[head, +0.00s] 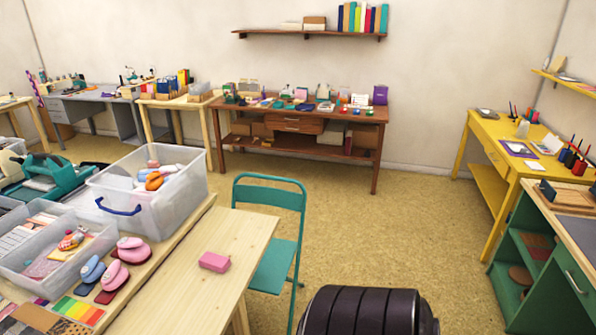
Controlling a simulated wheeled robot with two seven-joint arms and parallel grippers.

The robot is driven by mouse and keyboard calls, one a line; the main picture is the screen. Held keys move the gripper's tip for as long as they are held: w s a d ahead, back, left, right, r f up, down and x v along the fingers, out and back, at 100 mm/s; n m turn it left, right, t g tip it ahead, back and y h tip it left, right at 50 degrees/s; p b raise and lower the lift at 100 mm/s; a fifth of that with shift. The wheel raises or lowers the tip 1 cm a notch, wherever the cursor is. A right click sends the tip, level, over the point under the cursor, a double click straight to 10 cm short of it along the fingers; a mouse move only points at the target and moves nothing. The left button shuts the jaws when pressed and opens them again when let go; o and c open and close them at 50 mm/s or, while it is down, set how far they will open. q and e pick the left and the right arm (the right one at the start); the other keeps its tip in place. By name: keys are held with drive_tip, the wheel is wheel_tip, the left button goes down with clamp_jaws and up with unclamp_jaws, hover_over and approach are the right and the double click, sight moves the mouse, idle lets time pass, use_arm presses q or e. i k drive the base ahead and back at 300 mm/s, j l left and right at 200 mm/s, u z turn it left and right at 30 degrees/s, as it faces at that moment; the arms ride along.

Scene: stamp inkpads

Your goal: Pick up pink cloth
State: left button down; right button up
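I cannot make out anything that is clearly a pink cloth. A small pink block-like item (214,261) lies alone on the pale wooden table (190,300), and I cannot tell what it is made of. Two pink rounded punch-like items (133,249) stand further left, with a blue one (92,268) beside them. An open clear bin (58,240) at the left holds pinkish contents that I cannot identify. Neither of my grippers is in view.
A larger clear bin (150,212) with a blue handle stands behind the punches. A teal folding chair (272,225) stands at the table's right side. A dark ribbed rounded thing (362,312) fills the bottom centre. Open floor (390,230) lies beyond, with a yellow desk (497,135) at right.

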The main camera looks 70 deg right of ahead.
sight(220, 263)
drive_tip(key=z, duration=1.6)
drive_tip(key=i+l+u, duration=0.15)
